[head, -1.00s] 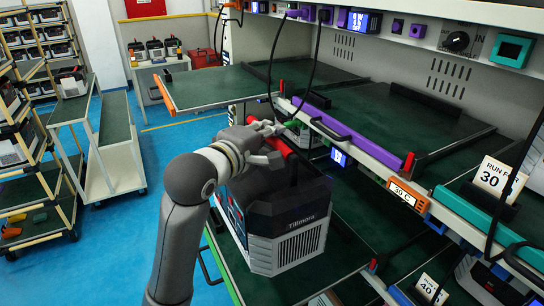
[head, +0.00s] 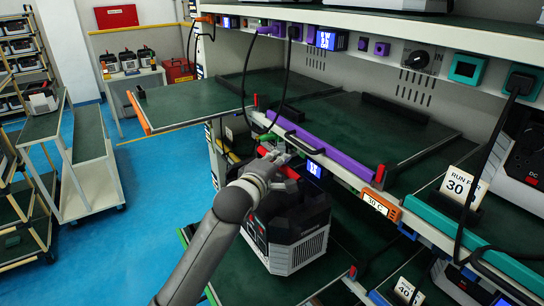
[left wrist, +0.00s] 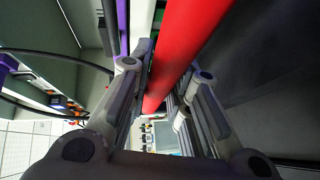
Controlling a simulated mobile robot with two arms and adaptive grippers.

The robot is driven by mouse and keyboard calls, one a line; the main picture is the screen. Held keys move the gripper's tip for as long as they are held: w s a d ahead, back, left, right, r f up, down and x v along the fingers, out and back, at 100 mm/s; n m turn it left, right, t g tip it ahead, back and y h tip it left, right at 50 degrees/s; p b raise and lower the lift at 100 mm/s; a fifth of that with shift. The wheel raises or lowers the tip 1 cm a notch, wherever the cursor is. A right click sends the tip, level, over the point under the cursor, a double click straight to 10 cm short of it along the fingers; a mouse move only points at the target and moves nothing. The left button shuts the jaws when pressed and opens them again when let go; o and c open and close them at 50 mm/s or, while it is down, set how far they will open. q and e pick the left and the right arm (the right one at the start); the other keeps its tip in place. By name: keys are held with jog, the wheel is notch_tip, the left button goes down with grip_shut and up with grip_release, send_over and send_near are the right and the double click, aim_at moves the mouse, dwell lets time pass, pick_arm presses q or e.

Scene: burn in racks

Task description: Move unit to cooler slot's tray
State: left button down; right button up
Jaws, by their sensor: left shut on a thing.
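The unit (head: 298,238) is a dark-topped box with pale grey vented sides, seen in the head view at the rack's front. My left gripper (head: 282,164) is shut on its red handle, which crosses between the fingers in the left wrist view (left wrist: 186,48). The unit appears upright, in front of the purple-edged tray (head: 335,156) and over the lower green shelf; whether it touches the shelf I cannot tell. An orange-edged green tray (head: 185,100) sticks out of the rack at the left. Which tray is the cooler slot's is unclear. My right gripper is out of view.
An orange temperature tag (head: 381,208) and a "RUN FOR 30" card (head: 458,186) stand along the shelf edge. A black cable (head: 283,75) hangs before the rack. A two-level cart (head: 88,150) stands left. The blue floor between cart and rack is clear.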

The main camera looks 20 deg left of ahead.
pick_arm(q)
jog(key=shift+w+d+r, duration=0.15)
jog(key=shift+w+r, duration=0.1)
jog(key=shift+r, duration=0.05)
jog(key=shift+w+f+p, duration=0.1)
jog(key=shift+f+p, duration=0.2)
jog(key=shift+f, duration=0.05)
jog(key=shift+f+p, duration=0.4)
jog(key=shift+f, duration=0.45)
jog(key=shift+s+f, duration=0.4)
jog(key=shift+f, duration=0.2)
jog(key=c, duration=1.7)
grip_release()
jog(key=shift+f, duration=0.7)
jog(key=shift+o, duration=1.8)
jog(key=shift+w+d, duration=0.2)
jog(key=shift+w, duration=0.05)
jog(key=shift+r, duration=0.2)
